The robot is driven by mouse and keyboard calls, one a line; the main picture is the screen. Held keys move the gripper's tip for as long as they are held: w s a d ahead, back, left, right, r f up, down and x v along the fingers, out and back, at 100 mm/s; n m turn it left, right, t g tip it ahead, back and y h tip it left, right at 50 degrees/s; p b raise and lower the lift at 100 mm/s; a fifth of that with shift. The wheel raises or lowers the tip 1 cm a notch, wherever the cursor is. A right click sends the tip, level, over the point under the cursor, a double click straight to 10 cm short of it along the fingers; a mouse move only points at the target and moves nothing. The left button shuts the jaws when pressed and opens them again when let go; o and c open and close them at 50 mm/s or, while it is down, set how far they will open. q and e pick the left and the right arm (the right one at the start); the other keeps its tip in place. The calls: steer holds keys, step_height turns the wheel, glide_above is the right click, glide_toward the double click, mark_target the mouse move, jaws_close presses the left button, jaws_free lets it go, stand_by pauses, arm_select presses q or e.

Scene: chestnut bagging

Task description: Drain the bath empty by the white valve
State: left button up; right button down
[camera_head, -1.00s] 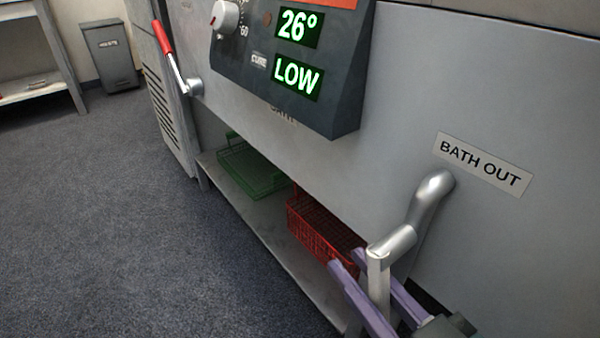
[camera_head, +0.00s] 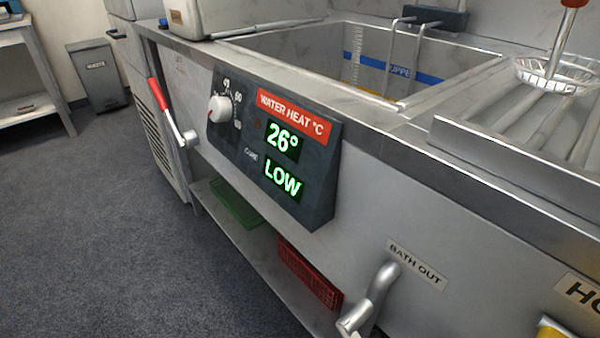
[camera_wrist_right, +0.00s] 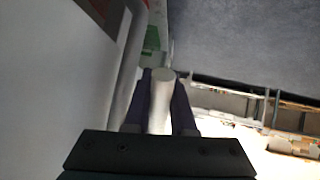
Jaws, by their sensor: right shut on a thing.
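The white-grey BATH OUT valve (camera_head: 370,300) sticks out low on the bath's front panel, beside its label (camera_head: 417,265). Its lower end is cut off by the picture edge in the head view. In the right wrist view its pale round handle (camera_wrist_right: 162,105) stands between the purple fingers of my right gripper (camera_wrist_right: 162,80), which is shut on it. The bath (camera_head: 370,60) is an open steel basin with a blue band and a yellow scale on its far inner wall; I cannot tell its water level. My left gripper is in neither view.
The heat panel (camera_head: 270,150) reads 26° and LOW. A red-handled lever (camera_head: 170,110) is left of it. A green basket (camera_head: 235,203) and red basket (camera_head: 308,272) sit on the lower shelf. A ribbed drainboard (camera_head: 540,130) adjoins the bath. Floor at left is clear.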

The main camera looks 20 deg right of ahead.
stand_by(0.3)
steer(key=c, duration=1)
jaws_free()
steer(key=shift+p+v, duration=2.25)
steer(key=shift+v, duration=2.75)
steer(key=shift+c, duration=0.2)
